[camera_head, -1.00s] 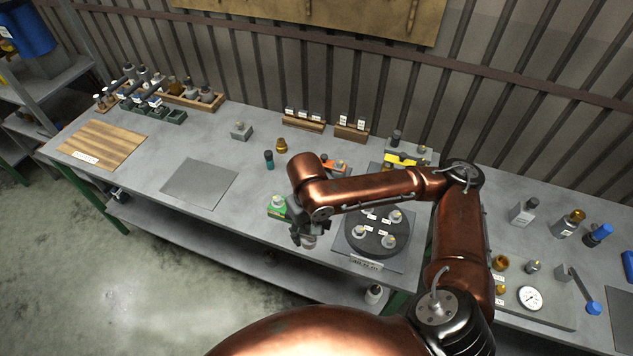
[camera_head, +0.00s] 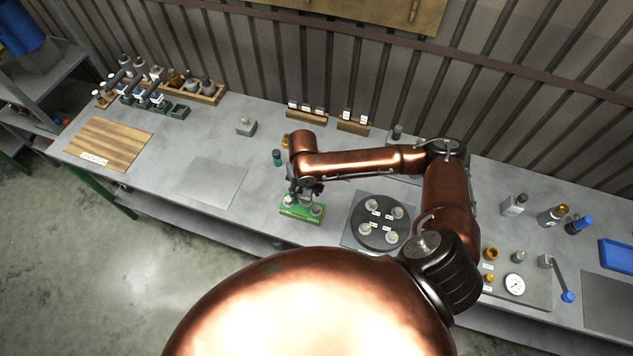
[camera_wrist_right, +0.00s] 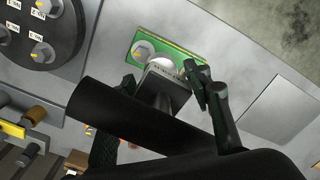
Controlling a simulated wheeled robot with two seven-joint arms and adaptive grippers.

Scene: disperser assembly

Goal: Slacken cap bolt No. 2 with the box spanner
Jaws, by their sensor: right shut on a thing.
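My right gripper (camera_head: 306,188) is over the green tray (camera_head: 302,213) and shut on a grey piece with a small label, seen in the wrist view (camera_wrist_right: 163,86). I cannot tell for sure that this piece is the box spanner. A grey hex-headed part (camera_wrist_right: 144,50) stands on the tray beside it. A pale round part (camera_wrist_right: 170,65) shows just beyond the held piece; whether they touch is unclear. My left gripper is out of view.
A grey mat (camera_head: 210,182) and a wooden board (camera_head: 108,144) lie to the left. A small teal-topped bottle (camera_head: 277,158) stands behind the gripper. Labelled wooden blocks (camera_head: 353,124) line the back. A gauge (camera_head: 514,284) and a blue-ended lever (camera_head: 567,296) are at right.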

